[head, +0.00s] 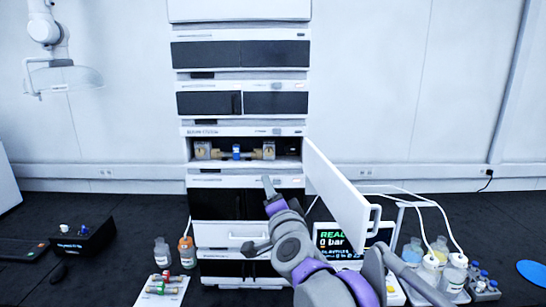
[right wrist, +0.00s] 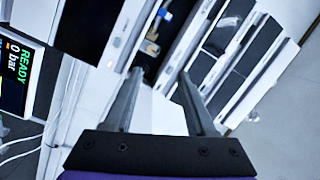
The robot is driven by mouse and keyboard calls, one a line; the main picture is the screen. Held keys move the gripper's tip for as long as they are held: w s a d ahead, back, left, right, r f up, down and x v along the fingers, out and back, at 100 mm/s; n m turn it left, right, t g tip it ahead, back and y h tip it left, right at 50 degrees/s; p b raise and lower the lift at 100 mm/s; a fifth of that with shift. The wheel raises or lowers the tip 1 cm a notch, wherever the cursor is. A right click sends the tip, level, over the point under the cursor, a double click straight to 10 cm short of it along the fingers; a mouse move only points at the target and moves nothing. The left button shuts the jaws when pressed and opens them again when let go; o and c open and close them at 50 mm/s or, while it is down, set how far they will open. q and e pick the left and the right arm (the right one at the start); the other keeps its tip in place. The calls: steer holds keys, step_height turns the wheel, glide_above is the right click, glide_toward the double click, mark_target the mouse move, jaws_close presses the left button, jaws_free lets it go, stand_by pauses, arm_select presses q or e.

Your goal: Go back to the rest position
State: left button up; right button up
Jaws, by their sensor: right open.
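My right gripper (head: 268,186) is raised in front of the stack of chromatography modules (head: 241,181), reaching in from the lower right. In the right wrist view the two fingers (right wrist: 160,77) are apart with nothing between them. One module of the stack has its white door (head: 341,190) swung open to the right. In its open compartment sits a column with a blue middle (head: 236,152) between two tan fittings, apart from my gripper. My left gripper is not in view.
The open door stands close to my right forearm. A display reading READY, 0 bar (head: 335,240) stands behind the arm. Bottles (head: 455,272) stand at the right.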

steer(key=s+d+f+n+g, duration=0.3)
steer(key=s+d+f+n, duration=0.1)
steer(key=s+f, duration=0.4)
steer(key=s+d+f+n+g, duration=0.3)
steer(key=s+f, duration=0.5)
steer(key=f, duration=0.4)
steer(key=shift+s+d+f+n+g+y, duration=0.2)
steer(key=shift+d+n+g+y, duration=0.15)
steer(key=shift+n, duration=0.55)
steer(key=s+d+f+g+h, duration=0.1)
steer(key=s+d+f, duration=0.2)
steer(key=s+f, duration=0.2)
steer(key=s+d+f+n+g+h, duration=0.1)
steer(key=s+d+f+g, duration=0.1)
steer(key=s+f, duration=0.3)
steer(key=s+d+f+n+g+h, duration=0.1)
steer(key=s+d+f+g+h, duration=0.1)
steer(key=s+d+f, duration=0.2)
steer(key=shift+s+d+f, duration=0.4)
steer(key=shift+d+f, duration=0.05)
steer(key=shift+f, duration=0.25)
steer(key=shift+c, duration=0.5)
steer(key=shift+d, duration=0.15)
